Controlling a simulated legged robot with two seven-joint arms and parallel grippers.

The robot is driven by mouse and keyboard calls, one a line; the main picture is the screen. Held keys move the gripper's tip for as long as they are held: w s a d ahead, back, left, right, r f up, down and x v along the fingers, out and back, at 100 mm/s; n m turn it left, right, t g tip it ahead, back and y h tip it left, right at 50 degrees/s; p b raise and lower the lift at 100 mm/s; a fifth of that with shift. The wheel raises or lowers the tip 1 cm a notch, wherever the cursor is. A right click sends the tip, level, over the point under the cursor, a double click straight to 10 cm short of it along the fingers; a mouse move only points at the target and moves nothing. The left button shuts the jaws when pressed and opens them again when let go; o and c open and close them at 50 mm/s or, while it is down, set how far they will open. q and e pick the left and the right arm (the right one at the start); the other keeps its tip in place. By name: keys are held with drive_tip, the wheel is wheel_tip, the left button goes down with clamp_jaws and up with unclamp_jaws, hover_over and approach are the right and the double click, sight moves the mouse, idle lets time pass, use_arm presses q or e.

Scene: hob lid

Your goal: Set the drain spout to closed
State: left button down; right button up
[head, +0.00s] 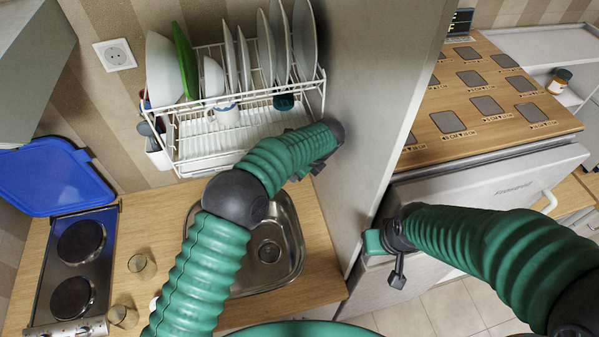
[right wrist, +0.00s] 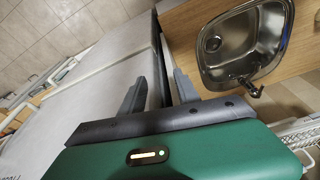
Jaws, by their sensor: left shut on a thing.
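A white wire dish rack (head: 245,100) with a drip tray stands at the back of the counter, behind the sink (head: 285,250). My left gripper (head: 318,167) is at the rack's front right corner, by the grey partition. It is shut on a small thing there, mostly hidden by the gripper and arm. Its place at the tray's corner fits the drain spout, but its setting cannot be made out. My right gripper (head: 396,275) hangs in front of the white appliance. In the right wrist view its fingers (right wrist: 157,95) are apart, with nothing between them.
The rack holds several plates, a green board (head: 185,60) and a mug (head: 227,115). A hob (head: 72,265) with a raised blue lid (head: 50,175) and glasses (head: 141,265) are at left. The grey partition (head: 370,110) bounds the rack's right side. A tap (right wrist: 247,88) stands at the sink.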

use_arm(q)
drive_tip(key=shift+a+f, duration=0.1)
drive_tip(key=shift+a, duration=0.1)
idle(0.4)
drive_tip(key=c, duration=1.4)
unclamp_jaws()
drive_tip(key=shift+o, duration=0.2)
drive_tip(key=shift+a, duration=0.15)
use_arm(e)
drive_tip(key=shift+a, duration=0.35)
